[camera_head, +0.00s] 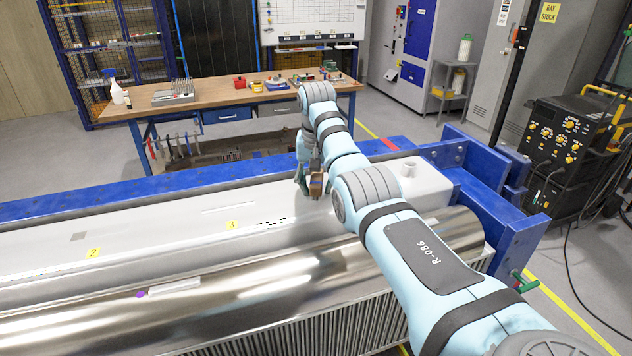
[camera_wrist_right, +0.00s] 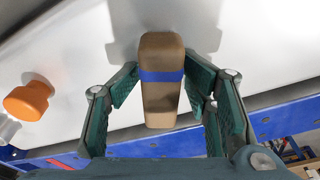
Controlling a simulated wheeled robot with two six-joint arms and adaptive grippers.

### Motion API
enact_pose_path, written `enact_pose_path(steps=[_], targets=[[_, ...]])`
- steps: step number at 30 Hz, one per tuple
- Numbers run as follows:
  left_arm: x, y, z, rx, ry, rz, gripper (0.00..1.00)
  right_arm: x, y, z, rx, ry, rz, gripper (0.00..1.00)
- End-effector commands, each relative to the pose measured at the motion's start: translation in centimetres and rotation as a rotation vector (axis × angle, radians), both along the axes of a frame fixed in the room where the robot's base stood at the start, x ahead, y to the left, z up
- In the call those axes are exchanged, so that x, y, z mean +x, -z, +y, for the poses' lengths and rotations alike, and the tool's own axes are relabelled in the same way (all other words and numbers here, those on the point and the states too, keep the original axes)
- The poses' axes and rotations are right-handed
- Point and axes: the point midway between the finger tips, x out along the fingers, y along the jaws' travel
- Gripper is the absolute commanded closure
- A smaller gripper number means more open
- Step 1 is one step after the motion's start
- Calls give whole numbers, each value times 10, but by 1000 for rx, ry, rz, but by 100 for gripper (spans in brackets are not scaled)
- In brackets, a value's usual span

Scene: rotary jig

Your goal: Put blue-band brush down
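The blue-band brush (camera_wrist_right: 160,100) is a brown block with a blue band around it, upright between the fingers of my right gripper (camera_wrist_right: 162,70) in the right wrist view. Both finger pads appear to touch its sides. In the head view my right gripper (camera_head: 315,185) points down over the pale top surface (camera_head: 150,235) of the jig, with the brown brush (camera_head: 316,186) small between its fingers. Whether the brush's lower end touches the surface is hard to tell. My left gripper is not in view.
A shiny metal cylinder (camera_head: 80,310) runs along the front. Blue beams (camera_head: 150,185) border the surface behind and at right. A white stub (camera_head: 408,166) stands at the right end. An orange knob (camera_wrist_right: 28,100) is left of the brush in the wrist view. Yellow tags (camera_head: 93,252) mark the surface.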

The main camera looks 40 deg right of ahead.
Motion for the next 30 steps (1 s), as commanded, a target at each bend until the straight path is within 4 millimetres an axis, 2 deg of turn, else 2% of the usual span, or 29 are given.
enact_pose_path(steps=[1, 4, 13, 16, 20, 23, 27, 30], targets=[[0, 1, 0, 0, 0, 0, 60, -4, 8, 3, 8, -2, 22, 56], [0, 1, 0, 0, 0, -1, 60, -4, 8, 3, 8, -3, 23, 56], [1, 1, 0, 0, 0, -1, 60, -4, 7, 2, 8, -2, 23, 56], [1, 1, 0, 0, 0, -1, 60, -3, 0, 2, 7, -1, 20, 56], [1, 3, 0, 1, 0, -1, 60, -4, -27, 4, 6, -2, 12, 56], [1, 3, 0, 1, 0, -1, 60, -6, -59, 7, 5, -2, 8, 56], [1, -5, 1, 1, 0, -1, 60, -10, -101, 11, 5, -3, 8, 56], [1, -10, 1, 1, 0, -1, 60, -13, -120, 12, 4, -3, 8, 56]])
